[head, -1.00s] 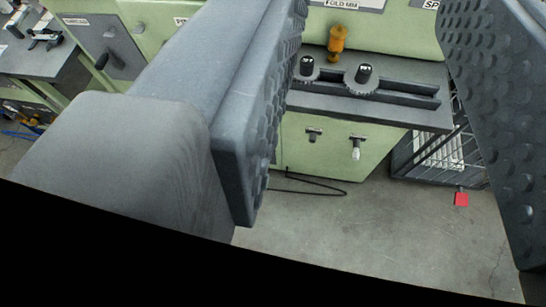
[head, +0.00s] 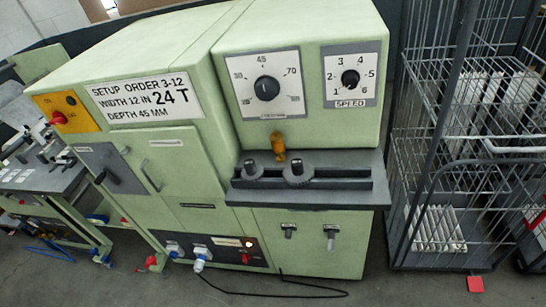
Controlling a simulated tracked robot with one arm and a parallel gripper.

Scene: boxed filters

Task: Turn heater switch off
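The green machine (head: 170,65) stands in the middle of the head view. Low on its front is a dark panel (head: 225,262) with blue-and-white plugs (head: 200,253), a small glowing orange light or switch (head: 248,243) and a red part beneath it. The labels there are too small to read, so I cannot tell which control is the heater switch or its position. A yellow plate (head: 66,110) at the upper left has a red knob (head: 57,118). My gripper is not in view.
A dial to 70 or more (head: 266,88) and a SPEED dial (head: 350,78) sit above a grey shelf (head: 305,196) with two black knobs. A wire cage trolley (head: 440,150) stands right. A black cable (head: 290,290) lies on the floor. A bench is left.

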